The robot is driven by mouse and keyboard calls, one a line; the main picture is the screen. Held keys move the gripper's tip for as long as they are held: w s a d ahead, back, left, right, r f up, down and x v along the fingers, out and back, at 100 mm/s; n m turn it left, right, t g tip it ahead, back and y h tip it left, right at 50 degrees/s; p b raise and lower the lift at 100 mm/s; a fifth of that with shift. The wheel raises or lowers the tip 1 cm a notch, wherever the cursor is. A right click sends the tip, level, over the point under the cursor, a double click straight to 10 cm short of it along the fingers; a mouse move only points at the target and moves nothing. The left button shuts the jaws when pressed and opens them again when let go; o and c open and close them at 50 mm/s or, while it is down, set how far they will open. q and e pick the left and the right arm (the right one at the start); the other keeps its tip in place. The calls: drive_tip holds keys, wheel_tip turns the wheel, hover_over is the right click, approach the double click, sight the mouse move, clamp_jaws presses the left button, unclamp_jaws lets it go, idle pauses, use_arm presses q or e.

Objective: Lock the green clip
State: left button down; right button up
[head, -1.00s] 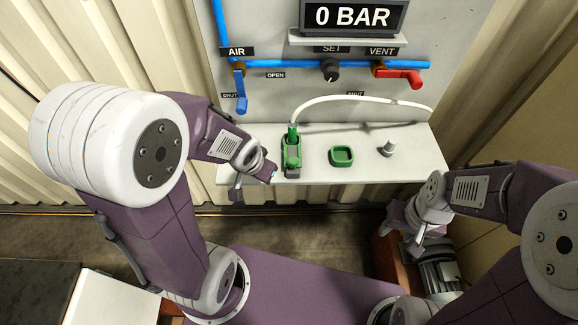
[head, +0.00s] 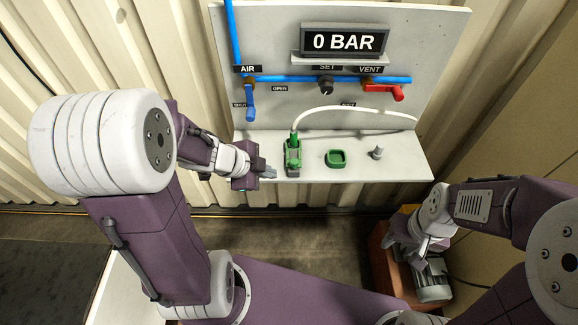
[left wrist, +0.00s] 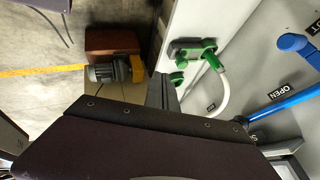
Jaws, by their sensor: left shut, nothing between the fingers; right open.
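The green clip (head: 293,153) sits on a grey fitting at the left part of the white shelf (head: 407,164), with a white hose rising from it. It also shows in the left wrist view (left wrist: 207,52), beyond the fingers. My left gripper (head: 271,172) is shut and empty. Its fingertips point right, just left of the clip's base at the shelf's front edge; whether they touch it I cannot tell. My right gripper (head: 421,254) is open and empty, low at the right, away from the shelf.
Above are the blue AIR handle (head: 250,104) pointing down, the SET knob (head: 326,86), the red VENT handle (head: 388,93) and a display (head: 343,41) reading 0 BAR. A motor (head: 430,284) stands below right.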

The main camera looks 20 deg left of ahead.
use_arm(q)
drive_tip(key=b, duration=0.6)
hover_over(289, 168)
drive_tip(key=s+d, duration=0.1)
drive_tip(key=s, duration=0.3)
drive_tip(key=shift+f, duration=3.9)
drive_tip(key=shift+w, duration=0.2)
drive_tip(key=shift+p, duration=0.3)
